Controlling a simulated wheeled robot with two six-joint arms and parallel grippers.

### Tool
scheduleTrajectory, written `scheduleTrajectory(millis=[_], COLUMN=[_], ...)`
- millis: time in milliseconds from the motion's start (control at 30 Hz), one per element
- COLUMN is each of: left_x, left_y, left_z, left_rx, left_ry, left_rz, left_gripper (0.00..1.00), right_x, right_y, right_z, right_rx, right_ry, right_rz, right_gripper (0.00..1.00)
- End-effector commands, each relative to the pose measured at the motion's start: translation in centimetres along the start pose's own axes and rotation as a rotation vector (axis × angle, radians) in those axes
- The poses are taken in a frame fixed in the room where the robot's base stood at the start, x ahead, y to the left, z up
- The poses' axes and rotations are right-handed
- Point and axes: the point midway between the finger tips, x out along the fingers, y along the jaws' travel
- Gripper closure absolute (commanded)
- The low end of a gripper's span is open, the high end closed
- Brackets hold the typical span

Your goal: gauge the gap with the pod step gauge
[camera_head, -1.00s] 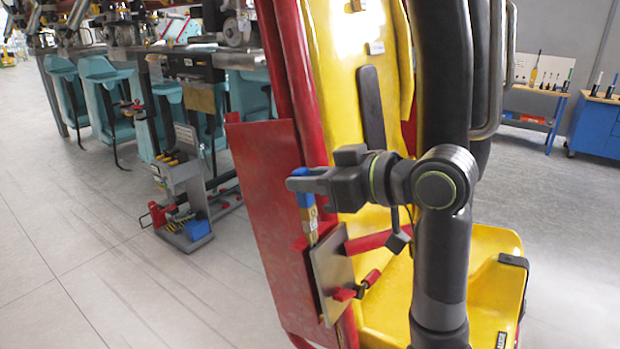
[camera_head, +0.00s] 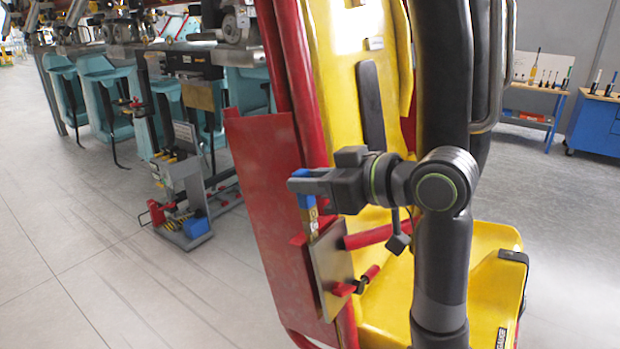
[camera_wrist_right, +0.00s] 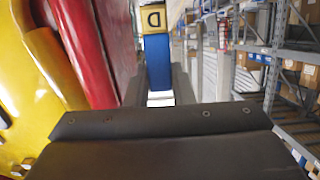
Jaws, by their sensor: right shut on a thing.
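My right gripper (camera_head: 312,182) is shut on the blue handle of the step gauge (camera_head: 307,203), beside the yellow seat pod. The gauge hangs down, with a brass-coloured lettered section under the blue. Its lower end is by the gap between the red panel (camera_head: 265,200) and a grey metal plate (camera_head: 332,268); I cannot tell how deep it sits. In the right wrist view the blue handle (camera_wrist_right: 158,62) is between the fingers, with a brass block marked "D" (camera_wrist_right: 154,18) beyond it. My left gripper is not in view.
The yellow seat pod (camera_head: 490,280) and red frame tubes (camera_head: 292,80) stand close around the gripper. A grey tool stand with a blue bin (camera_head: 196,227) is on the floor at left. Teal seats (camera_head: 110,100) stand behind.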

Motion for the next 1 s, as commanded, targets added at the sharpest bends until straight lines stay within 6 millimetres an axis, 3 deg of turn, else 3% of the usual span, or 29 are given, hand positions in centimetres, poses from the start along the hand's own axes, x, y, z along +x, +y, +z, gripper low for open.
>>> scheduleTrajectory(millis=[1000], left_x=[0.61], left_y=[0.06], left_z=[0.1], left_rx=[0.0], left_ry=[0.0], left_rz=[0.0], left_gripper=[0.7], right_x=[0.05], right_y=[0.0], right_z=[0.92], right_rx=[0.0], right_ry=[0.001], right_rz=[0.0], right_gripper=[1.0])
